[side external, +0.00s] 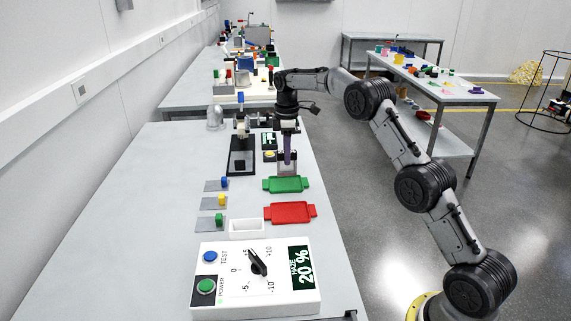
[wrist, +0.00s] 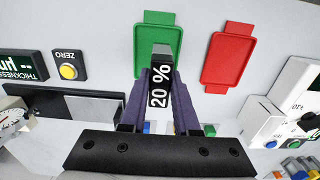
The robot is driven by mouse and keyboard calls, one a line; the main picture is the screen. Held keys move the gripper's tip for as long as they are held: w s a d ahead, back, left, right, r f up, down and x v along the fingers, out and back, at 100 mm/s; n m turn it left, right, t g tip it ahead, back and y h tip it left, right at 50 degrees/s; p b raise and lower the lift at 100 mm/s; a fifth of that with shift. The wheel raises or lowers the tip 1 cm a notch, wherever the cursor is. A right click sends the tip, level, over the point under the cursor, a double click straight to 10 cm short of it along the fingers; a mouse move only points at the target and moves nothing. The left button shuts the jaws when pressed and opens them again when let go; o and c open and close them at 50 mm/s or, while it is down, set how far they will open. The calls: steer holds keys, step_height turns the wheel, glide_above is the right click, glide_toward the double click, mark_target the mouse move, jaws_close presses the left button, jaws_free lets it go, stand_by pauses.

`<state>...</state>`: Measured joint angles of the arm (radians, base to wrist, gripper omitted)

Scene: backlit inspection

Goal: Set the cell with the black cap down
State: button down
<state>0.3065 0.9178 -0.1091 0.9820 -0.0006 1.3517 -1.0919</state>
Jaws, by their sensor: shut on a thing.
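My gripper (wrist: 158,100) has purple fingers and is shut on the cell. In the wrist view the cell's black cap (wrist: 159,88) faces the camera and reads "20 %", with a grey end (wrist: 161,49) beyond it. In the side view my gripper (side external: 287,152) points down just behind the green tray (side external: 286,184), and the grey body of the cell (side external: 287,170) shows below the fingers. I cannot tell whether it touches the table. In the wrist view the cell overlaps the near part of the green tray (wrist: 172,40). The red tray (side external: 290,212) is empty.
A gauge stand (side external: 241,158) and a yellow ZERO button (side external: 269,156) stand to the left of my gripper. Several plates with coloured caps (side external: 221,202) lie left of the trays. A white box (side external: 246,226) and the haze meter (side external: 255,280) are nearer the camera.

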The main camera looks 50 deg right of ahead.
mark_target(283, 170)
steer(key=shift+w+d+f, duration=0.1)
steer(key=shift+w+f, duration=0.2)
steer(key=shift+f, duration=1.65)
steer(key=c, duration=0.7)
jaws_free()
steer(key=shift+f, duration=0.15)
steer(key=shift+o, duration=0.2)
